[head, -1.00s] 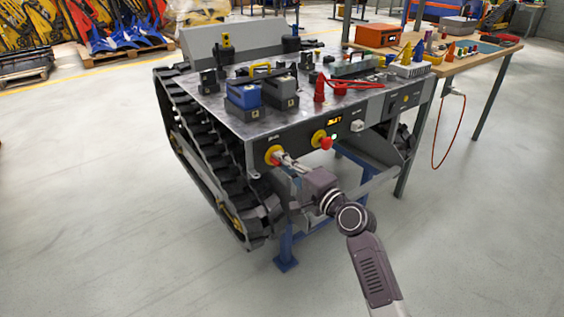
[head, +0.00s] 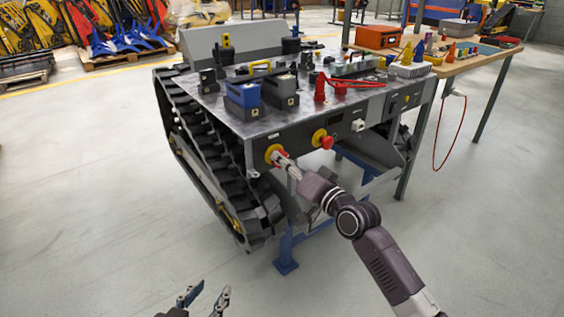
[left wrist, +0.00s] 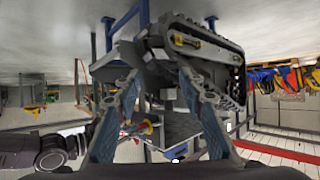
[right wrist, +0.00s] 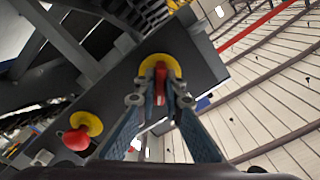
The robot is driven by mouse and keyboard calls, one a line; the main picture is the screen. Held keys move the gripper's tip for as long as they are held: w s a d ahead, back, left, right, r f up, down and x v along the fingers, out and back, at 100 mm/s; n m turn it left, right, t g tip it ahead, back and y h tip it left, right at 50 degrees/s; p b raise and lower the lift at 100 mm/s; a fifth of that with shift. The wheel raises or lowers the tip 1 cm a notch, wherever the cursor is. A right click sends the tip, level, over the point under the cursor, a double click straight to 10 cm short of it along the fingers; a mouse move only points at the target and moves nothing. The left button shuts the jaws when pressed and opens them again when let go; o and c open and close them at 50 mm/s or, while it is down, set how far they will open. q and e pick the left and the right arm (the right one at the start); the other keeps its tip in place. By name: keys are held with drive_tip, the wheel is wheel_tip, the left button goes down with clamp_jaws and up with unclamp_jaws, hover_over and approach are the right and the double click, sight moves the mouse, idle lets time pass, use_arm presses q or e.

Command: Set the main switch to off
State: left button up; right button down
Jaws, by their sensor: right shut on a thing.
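The main switch, a red handle on a round yellow plate (head: 273,152), sits at the left end of the carrier's dark front panel (head: 297,141). My right gripper (head: 284,160) reaches it from the front. In the right wrist view its fingers (right wrist: 160,98) are shut on the red handle (right wrist: 160,76), with the yellow plate (right wrist: 148,64) behind; they hide part of the handle. The panel display (head: 335,120) is dark. My left gripper (head: 207,298) is open and empty at the bottom of the head view, away from the carrier.
A red mushroom button (head: 327,143) on a yellow base sits right of the switch; it also shows in the right wrist view (right wrist: 77,140). Blue and grey blocks (head: 243,97) stand on the carrier top. A workbench (head: 466,66) is behind right. Floor at left is clear.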

drive_tip(key=shift+n, duration=1.5)
drive_tip(key=n+p, duration=0.1)
drive_tip(key=n, duration=0.3)
drive_tip(key=shift+p, duration=0.3)
use_arm(q)
drive_tip(key=s+a+f+g+y, duration=0.1)
drive_tip(key=s+a+f+g, duration=0.1)
drive_tip(key=s+f+g, duration=0.2)
drive_tip(key=shift+s+a+f+g, duration=0.4)
drive_tip(key=shift+s+f, duration=0.95)
drive_tip(key=shift+s, duration=0.35)
use_arm(e)
drive_tip(key=shift+f+n, duration=0.1)
drive_tip(key=shift+n, duration=0.5)
drive_tip(key=c, duration=2)
unclamp_jaws()
drive_tip(key=shift+c, duration=0.2)
drive_tip(key=shift+d, duration=0.1)
